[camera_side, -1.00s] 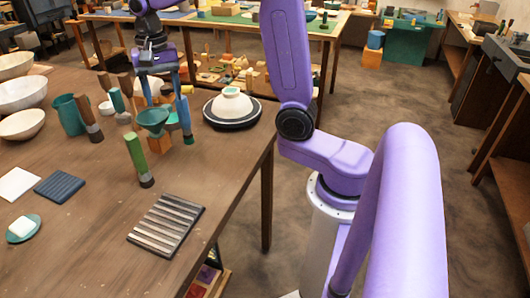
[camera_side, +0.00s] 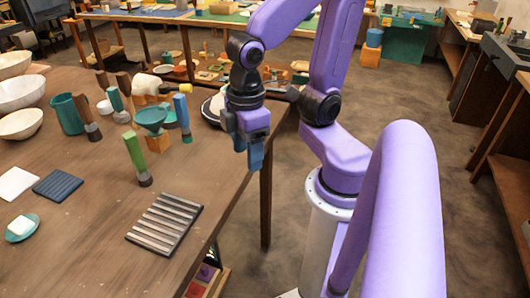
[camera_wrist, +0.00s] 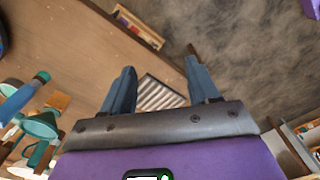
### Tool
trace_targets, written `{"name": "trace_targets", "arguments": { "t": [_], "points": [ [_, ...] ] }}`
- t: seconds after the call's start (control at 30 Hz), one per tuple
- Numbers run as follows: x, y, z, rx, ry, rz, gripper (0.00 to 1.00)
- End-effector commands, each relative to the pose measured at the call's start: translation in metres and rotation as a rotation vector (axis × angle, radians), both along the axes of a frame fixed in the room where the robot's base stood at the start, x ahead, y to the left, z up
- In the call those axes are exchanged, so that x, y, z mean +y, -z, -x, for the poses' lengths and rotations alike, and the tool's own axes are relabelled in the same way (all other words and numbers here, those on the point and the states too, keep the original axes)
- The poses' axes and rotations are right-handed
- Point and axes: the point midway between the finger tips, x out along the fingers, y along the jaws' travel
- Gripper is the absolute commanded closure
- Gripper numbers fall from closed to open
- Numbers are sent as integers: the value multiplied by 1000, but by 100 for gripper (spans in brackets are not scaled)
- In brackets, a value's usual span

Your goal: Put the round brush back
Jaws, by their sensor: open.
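My gripper (camera_side: 248,152) is open and empty, pointing down near the table's right edge; in the wrist view (camera_wrist: 158,72) its two blue fingers stand apart. Several upright brush-like tools stand at the left: a green-handled one (camera_side: 134,155), a blue-handled one (camera_side: 183,115) and a brown one with a grey lower part (camera_side: 88,120). I cannot tell which is the round brush. A white piece with a wooden part (camera_side: 147,85) lies behind them, with a yellow tip (camera_side: 185,88) to its right. A dark tray with pale ridges (camera_side: 165,223) lies in front, empty.
A teal jug (camera_side: 66,113) and white bowls (camera_side: 20,93) stand at the left. A round dark-rimmed piece (camera_side: 210,108) is partly hidden behind my gripper. The table between the green-handled tool and the tray is clear.

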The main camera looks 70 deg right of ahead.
Motion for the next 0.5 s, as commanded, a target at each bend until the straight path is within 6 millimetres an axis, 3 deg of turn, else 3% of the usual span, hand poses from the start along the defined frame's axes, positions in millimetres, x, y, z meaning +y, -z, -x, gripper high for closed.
{"name": "trace_targets", "arguments": {
  "t": [0.1,0.2,0.5],
  "points": [
    [-6,6,22,-3,-134,-1,40],
    [-9,9,31,-4,-198,-1,40],
    [-10,10,35,-4,-227,-2,40]
  ]
}}
